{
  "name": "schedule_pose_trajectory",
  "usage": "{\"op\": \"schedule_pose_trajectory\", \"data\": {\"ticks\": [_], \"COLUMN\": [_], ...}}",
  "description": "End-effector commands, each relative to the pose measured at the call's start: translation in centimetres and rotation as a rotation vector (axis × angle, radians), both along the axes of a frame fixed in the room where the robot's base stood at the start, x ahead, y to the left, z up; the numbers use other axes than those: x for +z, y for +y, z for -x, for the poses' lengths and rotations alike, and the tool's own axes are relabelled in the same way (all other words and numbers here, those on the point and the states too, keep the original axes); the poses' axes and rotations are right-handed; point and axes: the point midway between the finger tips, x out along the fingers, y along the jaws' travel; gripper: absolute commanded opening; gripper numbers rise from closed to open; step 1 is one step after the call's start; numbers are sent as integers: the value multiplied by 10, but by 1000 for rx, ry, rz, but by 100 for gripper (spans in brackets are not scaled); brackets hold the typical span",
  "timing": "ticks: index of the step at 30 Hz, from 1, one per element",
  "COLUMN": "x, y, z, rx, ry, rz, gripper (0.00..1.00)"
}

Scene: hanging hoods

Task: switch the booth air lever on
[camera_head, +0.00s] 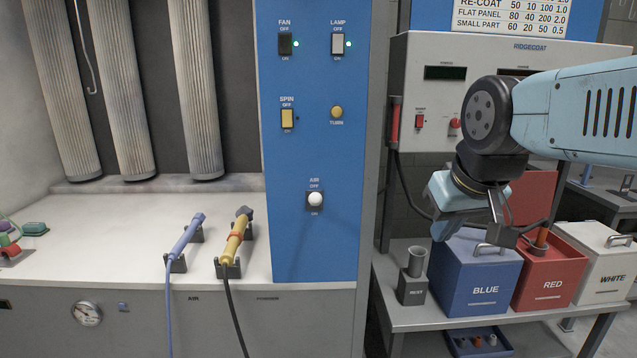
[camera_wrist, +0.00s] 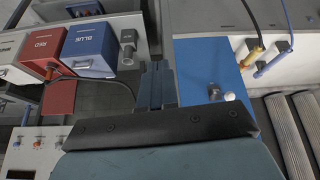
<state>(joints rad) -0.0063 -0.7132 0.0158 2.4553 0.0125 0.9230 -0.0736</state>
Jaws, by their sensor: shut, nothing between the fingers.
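The air lever (camera_head: 315,200) is a white round knob on a dark base, low on the blue panel (camera_head: 300,240), with OFF printed above it and ON below. Its tilt is hard to tell from the front. In the wrist view the white knob (camera_wrist: 229,97) stands out from the blue panel, right of my fingers. My gripper (camera_head: 503,236) is shut and empty, well to the right of the lever, in front of the blue and red boxes. In the wrist view its closed fingers (camera_wrist: 158,84) point up the picture, apart from the panel.
A yellow spin switch (camera_head: 288,118) and turn button (camera_head: 336,112) sit above the lever. Blue and yellow hosed tools (camera_head: 236,240) rest on the left ledge. A blue box (camera_head: 475,275) and open red box (camera_head: 549,280) stand below my gripper.

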Motion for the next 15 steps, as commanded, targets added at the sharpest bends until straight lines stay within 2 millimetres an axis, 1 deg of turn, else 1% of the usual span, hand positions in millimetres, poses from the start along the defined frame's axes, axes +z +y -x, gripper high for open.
{"op": "schedule_pose_trajectory", "data": {"ticks": [5, 8, 12, 15], "x": [35, 55, 79, 94], "y": [22, 40, 66, 87], "z": [-42, -69, -108, -136], "rx": [247, 428, 684, 869], "ry": [41, 66, 89, 99], "rz": [91, 148, 216, 257], "gripper": [0, 0, 0, 0]}}
